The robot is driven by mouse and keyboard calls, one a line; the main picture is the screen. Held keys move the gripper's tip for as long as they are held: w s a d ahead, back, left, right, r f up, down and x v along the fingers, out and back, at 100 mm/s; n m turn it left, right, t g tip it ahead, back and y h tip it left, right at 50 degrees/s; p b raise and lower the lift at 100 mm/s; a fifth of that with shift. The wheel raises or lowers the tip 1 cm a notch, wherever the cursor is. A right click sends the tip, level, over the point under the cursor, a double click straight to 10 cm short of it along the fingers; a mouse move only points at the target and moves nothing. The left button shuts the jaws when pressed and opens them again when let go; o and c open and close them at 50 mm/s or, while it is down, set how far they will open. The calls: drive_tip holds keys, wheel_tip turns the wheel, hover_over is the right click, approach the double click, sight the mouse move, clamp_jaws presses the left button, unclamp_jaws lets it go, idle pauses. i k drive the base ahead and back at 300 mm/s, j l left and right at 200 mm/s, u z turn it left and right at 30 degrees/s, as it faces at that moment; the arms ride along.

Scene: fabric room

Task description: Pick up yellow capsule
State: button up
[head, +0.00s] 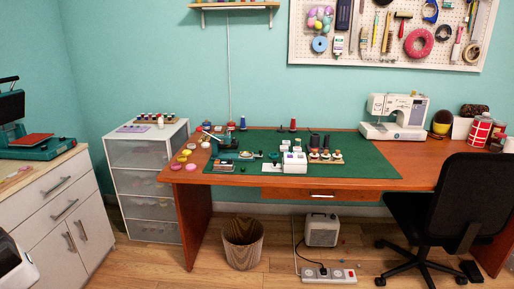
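Small yellow round pieces (186,152) lie near the left end of the wooden desk, just left of the green mat. They are among several pink and red round pieces (176,167). They are too small to tell which one is the yellow capsule or its exact shape. My gripper is not in view, so its position relative to them cannot be seen.
The green mat (385,176) holds spools, small boxes and a white box (294,162). A sewing machine (396,115) stands at the right. A white drawer unit (148,182) is left of the desk. A bin (242,243), power strip (328,275) and black chair (440,205) stand on the floor.

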sight(182, 158)
drive_tip(key=i+j, duration=2.1)
drive_tip(key=i, duration=0.2)
